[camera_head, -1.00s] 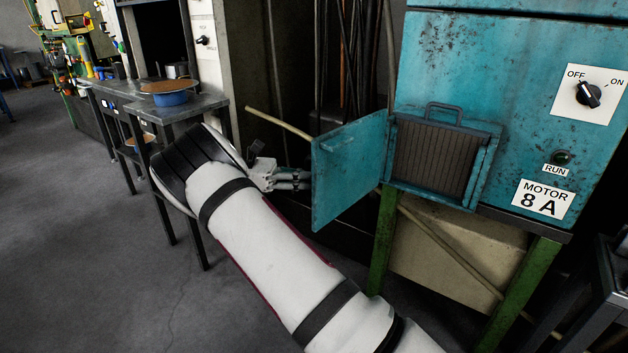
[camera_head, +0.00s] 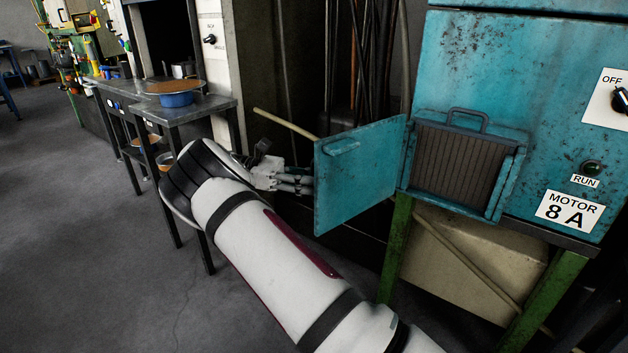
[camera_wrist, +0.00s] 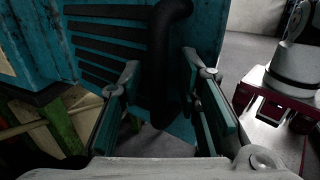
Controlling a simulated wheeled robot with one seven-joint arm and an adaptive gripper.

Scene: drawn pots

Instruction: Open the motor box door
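A metal bench (camera_head: 200,108) with a blue pan (camera_head: 176,99) stands at the left. The floor (camera_head: 90,240) at the lower left is clear.

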